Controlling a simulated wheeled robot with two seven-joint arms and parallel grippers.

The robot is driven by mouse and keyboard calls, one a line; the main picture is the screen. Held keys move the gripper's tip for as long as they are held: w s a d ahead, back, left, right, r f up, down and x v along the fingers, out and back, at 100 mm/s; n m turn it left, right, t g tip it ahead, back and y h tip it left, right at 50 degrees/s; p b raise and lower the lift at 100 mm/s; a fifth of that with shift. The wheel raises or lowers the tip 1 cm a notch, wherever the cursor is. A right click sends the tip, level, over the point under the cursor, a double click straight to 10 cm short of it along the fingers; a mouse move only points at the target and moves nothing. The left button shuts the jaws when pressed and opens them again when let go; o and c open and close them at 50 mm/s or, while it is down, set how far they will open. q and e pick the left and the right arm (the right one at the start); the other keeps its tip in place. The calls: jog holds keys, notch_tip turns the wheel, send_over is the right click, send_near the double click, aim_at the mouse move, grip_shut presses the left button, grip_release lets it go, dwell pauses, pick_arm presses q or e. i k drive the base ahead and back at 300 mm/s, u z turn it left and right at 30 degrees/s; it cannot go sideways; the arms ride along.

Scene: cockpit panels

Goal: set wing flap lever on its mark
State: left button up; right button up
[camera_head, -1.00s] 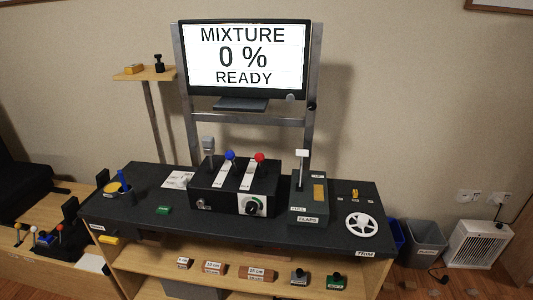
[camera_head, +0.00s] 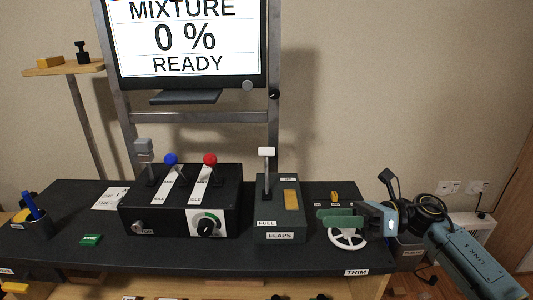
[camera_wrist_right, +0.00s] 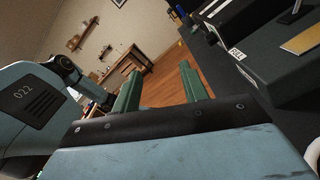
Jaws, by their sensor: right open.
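The wing flap lever (camera_head: 267,170) is a thin grey stem with a white handle. It stands upright from the grey box labelled FLAPS (camera_head: 291,226), near its left side. A "FULL" label is at the near end of the box's top and another small label at the far end. My right gripper (camera_head: 322,218), with green fingers, is open and empty to the right of the box, over the white trim wheel (camera_head: 347,239), lower than the lever's handle. In the right wrist view the open fingers (camera_wrist_right: 159,80) hold nothing, and part of the box (camera_wrist_right: 262,62) shows at the upper right. My left gripper is not in view.
The black box (camera_head: 180,212) with blue and red knobbed levers stands left of the flaps box. A screen (camera_head: 186,40) reading "MIXTURE 0 % READY" is behind. A small yellow switch (camera_head: 334,196) is behind the wheel. The desk's left front is mostly clear.

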aim_at(265, 152)
jog(key=i, duration=0.95)
